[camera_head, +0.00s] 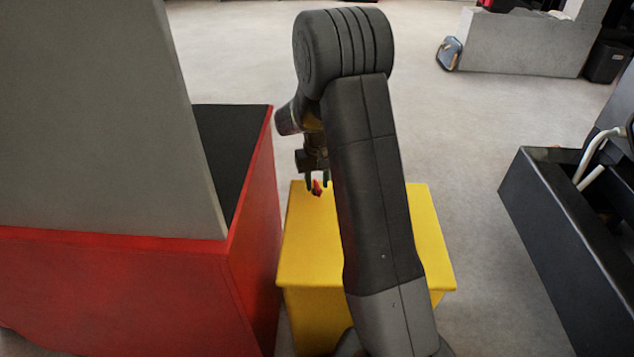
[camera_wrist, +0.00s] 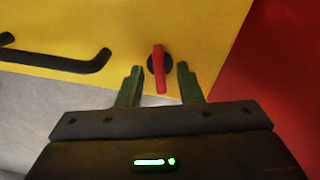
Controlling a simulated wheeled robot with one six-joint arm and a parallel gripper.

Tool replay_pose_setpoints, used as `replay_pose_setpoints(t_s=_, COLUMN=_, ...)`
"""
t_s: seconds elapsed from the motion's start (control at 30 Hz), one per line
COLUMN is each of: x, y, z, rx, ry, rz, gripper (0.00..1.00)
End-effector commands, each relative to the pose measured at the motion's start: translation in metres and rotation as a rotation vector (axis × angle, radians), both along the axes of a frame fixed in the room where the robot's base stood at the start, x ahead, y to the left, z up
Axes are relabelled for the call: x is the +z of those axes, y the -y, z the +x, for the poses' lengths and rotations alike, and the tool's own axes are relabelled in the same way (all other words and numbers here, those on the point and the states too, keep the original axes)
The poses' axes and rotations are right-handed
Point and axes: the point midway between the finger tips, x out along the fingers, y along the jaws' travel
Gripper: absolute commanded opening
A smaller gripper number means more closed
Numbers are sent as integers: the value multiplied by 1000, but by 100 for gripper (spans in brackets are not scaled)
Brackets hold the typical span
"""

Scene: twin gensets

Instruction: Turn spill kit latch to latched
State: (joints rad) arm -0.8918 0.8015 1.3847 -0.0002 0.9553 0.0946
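The spill kit is a yellow box (camera_head: 360,262) in the middle of the head view, with my arm in front of part of it. Its latch is a red lever (camera_wrist: 160,72) on a dark round base, on the yellow face in the wrist view. The lever points toward my gripper, nearly in line with the fingers. My gripper (camera_wrist: 159,80) is open, with one green finger on each side of the lever and a visible gap to each. In the head view my gripper (camera_head: 318,186) is at the box's far left corner, near the small red latch (camera_head: 316,188).
A dark bar handle (camera_wrist: 70,62) is on the yellow face left of the latch. A red block (camera_head: 130,285) bearing a grey panel (camera_head: 100,110) stands close on the left. A black open bin (camera_head: 560,230) is at right.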

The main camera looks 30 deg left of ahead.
Motion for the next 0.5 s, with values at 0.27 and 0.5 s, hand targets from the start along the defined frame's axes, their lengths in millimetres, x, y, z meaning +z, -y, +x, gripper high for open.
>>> replay_pose_setpoints(t_s=0.27, x=-1, y=0, z=0, rx=0, ry=0, rz=0, gripper=33)
replay_pose_setpoints(t_s=0.5, x=-1, y=0, z=0, rx=0, ry=0, rz=0, gripper=0)
